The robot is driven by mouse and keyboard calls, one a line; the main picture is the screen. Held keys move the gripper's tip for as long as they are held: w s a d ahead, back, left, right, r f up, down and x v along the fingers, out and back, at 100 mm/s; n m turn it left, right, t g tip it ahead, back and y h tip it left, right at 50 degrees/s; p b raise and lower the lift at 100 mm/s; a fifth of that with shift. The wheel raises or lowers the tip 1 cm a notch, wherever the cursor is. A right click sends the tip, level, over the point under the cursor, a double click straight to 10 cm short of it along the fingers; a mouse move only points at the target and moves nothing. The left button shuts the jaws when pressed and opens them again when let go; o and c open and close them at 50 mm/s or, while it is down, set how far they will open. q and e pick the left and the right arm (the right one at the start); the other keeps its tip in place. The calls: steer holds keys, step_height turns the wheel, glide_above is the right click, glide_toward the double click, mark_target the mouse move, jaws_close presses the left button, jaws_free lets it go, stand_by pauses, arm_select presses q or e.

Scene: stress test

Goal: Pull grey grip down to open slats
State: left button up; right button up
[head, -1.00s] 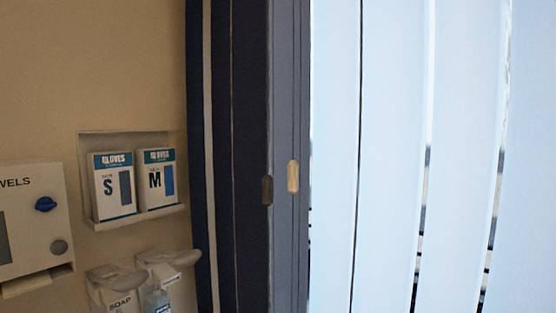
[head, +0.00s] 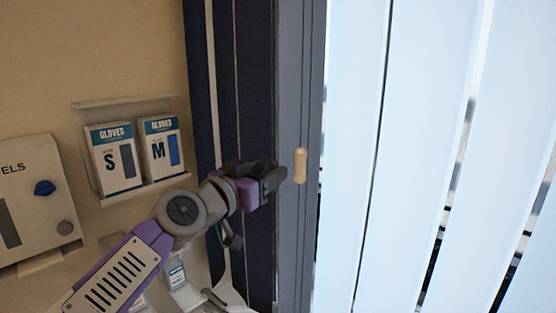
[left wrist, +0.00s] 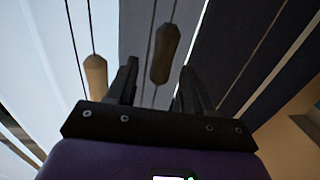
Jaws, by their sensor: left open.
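The dark grey-brown grip (left wrist: 165,53) hangs on a thin cord in the left wrist view. It appears between and just beyond the fingertips of my left gripper (left wrist: 158,80), which is open and empty. I cannot tell its exact distance from the fingers. In the head view my left gripper (head: 276,177) hides this grip. A second, beige grip (head: 300,166) hangs just right of the gripper in the head view. It also shows left of the fingers in the left wrist view (left wrist: 95,77). The pale vertical slats (head: 425,130) hang at the right with narrow gaps. My right gripper is out of view.
Glove boxes marked S (head: 115,160) and M (head: 160,150) sit in a wall holder left of my gripper. A towel dispenser (head: 35,195) is at the far left. A bottle (head: 176,274) stands below my forearm. Dark vertical panels (head: 257,100) stand behind the gripper.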

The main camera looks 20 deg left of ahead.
mark_target(269, 170)
arm_select(q)
steer(key=shift+w+d+p, duration=0.2)
steer(key=shift+w+p, duration=0.15)
steer(key=shift+w, duration=0.75)
steer(key=shift+w+d+p, duration=0.15)
steer(key=shift+w+p, duration=0.2)
steer(key=shift+w, duration=0.7)
jaws_close()
